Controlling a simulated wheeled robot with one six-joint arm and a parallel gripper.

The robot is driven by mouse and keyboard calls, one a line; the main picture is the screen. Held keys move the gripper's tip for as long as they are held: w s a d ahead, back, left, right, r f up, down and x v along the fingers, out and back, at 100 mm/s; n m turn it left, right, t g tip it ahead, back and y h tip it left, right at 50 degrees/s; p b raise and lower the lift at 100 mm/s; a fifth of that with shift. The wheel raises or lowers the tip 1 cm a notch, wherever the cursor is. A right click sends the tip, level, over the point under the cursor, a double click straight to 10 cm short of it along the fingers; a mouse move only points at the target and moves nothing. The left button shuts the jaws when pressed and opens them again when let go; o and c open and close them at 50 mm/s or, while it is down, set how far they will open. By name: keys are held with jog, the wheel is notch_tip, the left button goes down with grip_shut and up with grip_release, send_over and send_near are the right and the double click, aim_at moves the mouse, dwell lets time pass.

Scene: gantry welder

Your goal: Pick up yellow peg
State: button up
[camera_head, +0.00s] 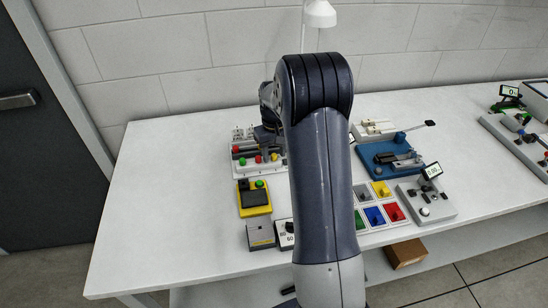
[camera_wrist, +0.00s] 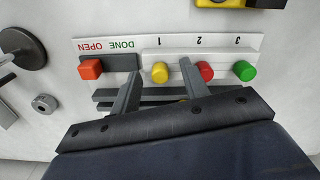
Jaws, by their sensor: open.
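The yellow peg (camera_wrist: 160,72) shows as a round yellow top in the wrist view, at the label strip's number 1. My gripper (camera_wrist: 158,67) is open, with one finger on each side of the yellow peg in the picture. I cannot tell whether the fingers touch it or how far above it they are. A red peg (camera_wrist: 205,71) and a green peg (camera_wrist: 244,70) stand to its right, the red one close beside the right finger.
An orange-red block (camera_wrist: 90,68) sits by the OPEN label. A dark round knob (camera_wrist: 22,48) is at the left. A yellow box with a green button (camera_head: 254,198) stands in front of the board. A blue fixture (camera_head: 378,164) and colored bins are to the right. The table's left side is clear.

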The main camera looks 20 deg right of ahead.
aim_at(274, 154)
grip_shut()
jog(key=shift+r, duration=0.1)
dwell(0.3)
notch_tip(274, 154, up, 9)
jog(key=shift+w+d+f+p, duration=0.35)
jog(key=shift+w+f+p, duration=0.1)
jog(key=shift+w+f, duration=0.6)
jog(key=shift+w+d+f+p, duration=0.3)
jog(key=shift+w+f+p, duration=0.15)
jog(key=shift+w+f, duration=0.6)
jog(key=shift+w+d+f+p, duration=0.4)
jog(key=shift+w+f, duration=0.35)
jog(key=shift+f, duration=0.5)
